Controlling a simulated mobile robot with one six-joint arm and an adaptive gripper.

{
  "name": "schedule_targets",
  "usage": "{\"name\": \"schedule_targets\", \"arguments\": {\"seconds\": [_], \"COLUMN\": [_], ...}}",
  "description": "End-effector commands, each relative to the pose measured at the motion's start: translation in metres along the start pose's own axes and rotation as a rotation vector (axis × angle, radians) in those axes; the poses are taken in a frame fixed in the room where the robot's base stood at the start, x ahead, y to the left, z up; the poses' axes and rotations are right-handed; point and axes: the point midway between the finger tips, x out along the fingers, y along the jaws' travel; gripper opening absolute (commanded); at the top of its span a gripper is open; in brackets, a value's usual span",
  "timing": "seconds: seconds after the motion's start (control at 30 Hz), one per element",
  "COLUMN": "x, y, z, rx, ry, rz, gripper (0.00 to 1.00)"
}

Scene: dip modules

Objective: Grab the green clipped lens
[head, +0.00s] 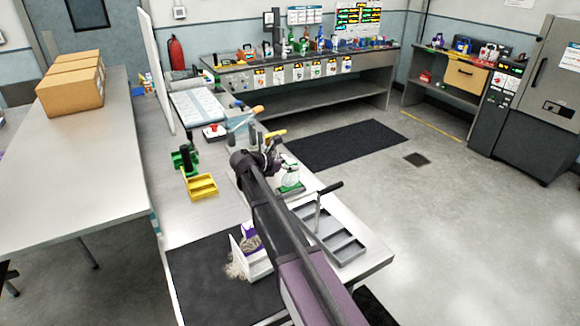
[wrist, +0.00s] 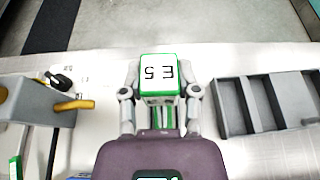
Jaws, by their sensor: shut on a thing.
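A green block with a white top label (wrist: 160,72), marked with dark characters like E and 5, sits between the fingers of my gripper (wrist: 160,92) in the wrist view. The fingers press on its left and right sides. In the head view my gripper (head: 280,165) is low over the workbench, beside a small green and white thing (head: 291,187) that appears to be this block. My arm partly hides it. I cannot tell whether it touches the bench, and no separate lens shape can be made out.
A grey divided tray (wrist: 262,107) lies to the right in the wrist view and near the bench edge in the head view (head: 345,254). A grey fixture with an orange handle (wrist: 72,105) stands left. A yellow bin (head: 202,187) and a green stand (head: 184,158) are farther left.

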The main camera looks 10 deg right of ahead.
Motion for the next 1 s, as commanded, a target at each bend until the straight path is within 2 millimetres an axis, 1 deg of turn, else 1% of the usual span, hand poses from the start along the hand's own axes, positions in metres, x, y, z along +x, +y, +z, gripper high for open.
{"name": "schedule_targets", "arguments": {"seconds": [0.03,0.23,0.3,0.6,0.7,0.83,1.0], "x": [-0.003,-0.01,-0.007,-0.005,-0.004,-0.003,-0.002], "y": [0.0,0.0,-0.024,-0.094,-0.114,-0.135,-0.152], "z": [0.008,0.025,0.022,0.03,0.032,0.035,0.036], "rx": [0.0,0.0,0.0,0.0,0.001,0.001,0.0], "ry": [0.0,0.0,0.0,0.0,0.0,0.0,0.0], "rz": [0.0,0.0,-0.001,-0.001,-0.001,-0.001,0.0], "gripper": [0.0,0.0,0.0,0.0,0.0,0.0,0.0]}}
